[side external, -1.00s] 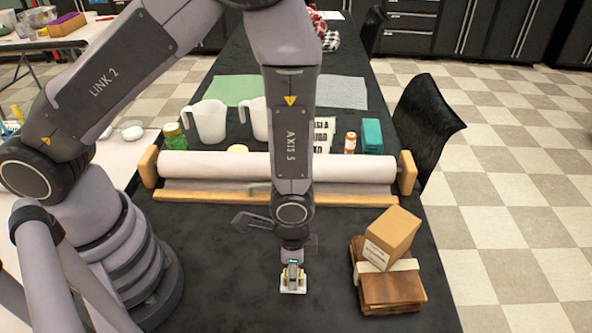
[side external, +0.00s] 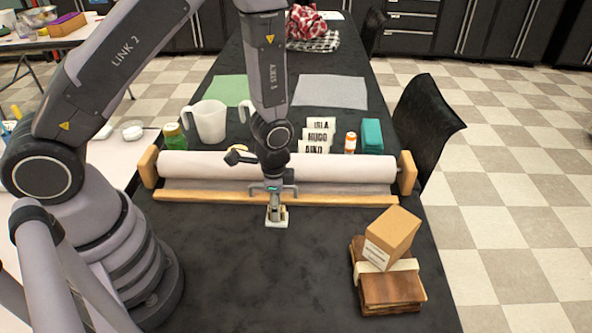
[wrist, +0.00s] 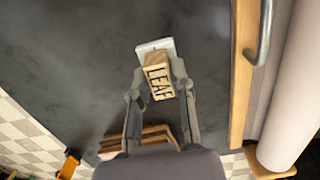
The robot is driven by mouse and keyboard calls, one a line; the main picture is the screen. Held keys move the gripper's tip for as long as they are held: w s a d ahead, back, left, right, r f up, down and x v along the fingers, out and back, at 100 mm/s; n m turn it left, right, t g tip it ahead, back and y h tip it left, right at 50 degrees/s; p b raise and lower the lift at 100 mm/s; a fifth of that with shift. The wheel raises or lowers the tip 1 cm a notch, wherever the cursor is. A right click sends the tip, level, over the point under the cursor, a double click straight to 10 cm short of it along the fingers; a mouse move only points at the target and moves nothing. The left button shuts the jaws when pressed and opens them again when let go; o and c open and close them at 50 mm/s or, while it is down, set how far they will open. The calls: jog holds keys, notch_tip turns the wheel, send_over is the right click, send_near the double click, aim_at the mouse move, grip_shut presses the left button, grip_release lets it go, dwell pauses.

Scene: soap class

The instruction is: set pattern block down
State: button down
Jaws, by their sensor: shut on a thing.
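The pattern block (wrist: 159,82) is a small wooden block with raised dark letters reading LEAF. A pale, flat piece (wrist: 153,46) shows at its far end in the wrist view. My gripper (wrist: 160,80) is shut on the block, one finger on each side. In the side view my gripper (side external: 276,212) points down just in front of the paper roll's wooden bar, with the pale piece (side external: 277,223) at its tip. The fingers mostly hide the block there. I cannot tell whether the pale piece touches the dark tabletop (side external: 270,275).
The paper roll (side external: 340,167) in its wooden stand lies right behind my gripper, with a metal handle (wrist: 264,40). The front middle of the table is clear.

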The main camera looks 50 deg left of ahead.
jog(key=shift+f, duration=2.65)
jog(key=shift+f, duration=0.1)
jog(key=c, duration=1)
grip_release()
notch_tip(320, 180, up, 12)
jog(key=shift+r, duration=0.2)
notch_tip(320, 180, up, 9)
jog(key=n+t, duration=0.1)
jog(key=n, duration=0.1)
send_over(278, 237)
jog(key=a, duration=0.2)
jog(key=s+a+r+n+t, duration=0.2)
jog(key=s+a+r, duration=0.15)
jog(key=r, duration=0.35)
jog(key=s+a+r+n+t, duration=0.1)
jog(key=s+a+r+n, duration=0.1)
jog(key=s+r, duration=0.35)
jog(key=s+r+n, duration=0.1)
jog(key=s+r, duration=0.1)
jog(key=s+a+r+n+t, duration=0.1)
jog(key=s, duration=0.1)
jog(key=s+r+n, duration=0.1)
jog(key=s+r, duration=0.1)
jog(key=shift+s+a+r+t, duration=0.1)
jog(key=shift+a+r+t, duration=0.2)
jog(key=shift+a, duration=0.05)
